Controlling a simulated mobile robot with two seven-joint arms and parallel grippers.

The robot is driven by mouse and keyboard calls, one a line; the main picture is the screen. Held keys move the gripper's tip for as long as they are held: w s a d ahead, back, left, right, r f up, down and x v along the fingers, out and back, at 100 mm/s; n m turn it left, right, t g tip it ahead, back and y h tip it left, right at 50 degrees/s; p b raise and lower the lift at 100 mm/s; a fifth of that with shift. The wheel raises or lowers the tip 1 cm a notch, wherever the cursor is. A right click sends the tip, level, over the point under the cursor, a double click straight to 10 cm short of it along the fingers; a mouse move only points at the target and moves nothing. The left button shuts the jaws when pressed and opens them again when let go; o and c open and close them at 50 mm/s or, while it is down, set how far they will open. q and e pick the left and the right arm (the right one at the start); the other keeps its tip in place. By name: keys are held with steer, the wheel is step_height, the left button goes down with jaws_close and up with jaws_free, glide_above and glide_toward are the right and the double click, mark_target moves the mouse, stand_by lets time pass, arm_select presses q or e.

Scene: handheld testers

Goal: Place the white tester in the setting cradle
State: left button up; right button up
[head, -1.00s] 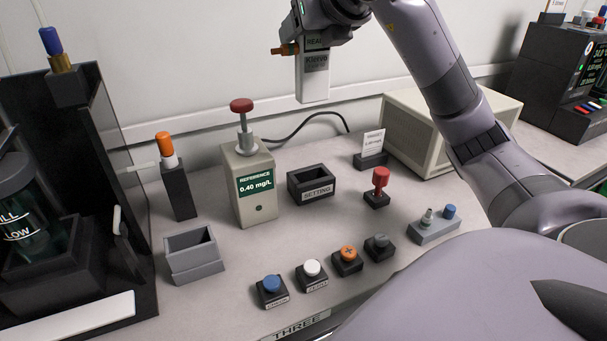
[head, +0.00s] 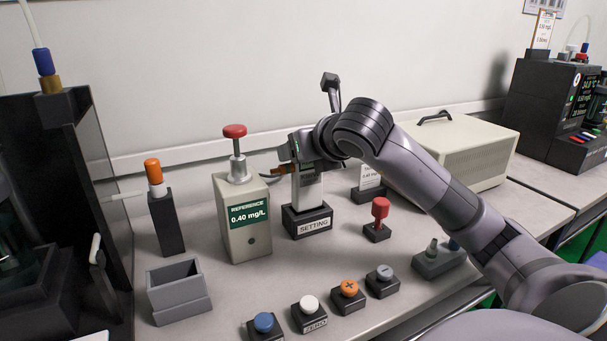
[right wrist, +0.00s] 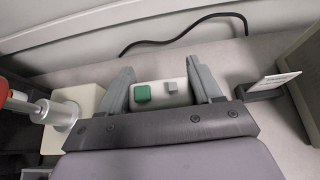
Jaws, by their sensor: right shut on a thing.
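The white tester (head: 308,190) stands upright with its lower end at the black cradle labelled SETTING (head: 307,222). It appears to be in the cradle's opening, but I cannot tell how deep. My right gripper (head: 303,165) is shut on the tester's upper part. In the right wrist view the tester's top (right wrist: 160,92), with a green button and a grey button, sits between the two fingers of the right gripper (right wrist: 172,88). The cradle is hidden in that view. My left gripper is not in view.
The REFERENCE box (head: 246,222) with a red-topped plunger stands close left of the cradle. A red-knobbed post (head: 379,212) and a card holder (head: 368,188) stand to the right. An empty grey holder (head: 178,295) and several buttons (head: 309,310) are in front.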

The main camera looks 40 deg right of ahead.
mark_target(309, 168)
step_height(309, 168, down, 3)
steer(key=shift+f+b, duration=0.1)
steer(key=shift+b, duration=0.35)
steer(key=shift+f, duration=0.25)
steer(key=shift+f+b, duration=0.3)
steer(key=shift+b, duration=0.1)
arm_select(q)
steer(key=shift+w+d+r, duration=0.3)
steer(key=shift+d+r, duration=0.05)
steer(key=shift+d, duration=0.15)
arm_select(e)
steer(key=o, duration=1.1)
steer(key=shift+r, duration=0.1)
steer(key=shift+o, duration=0.2)
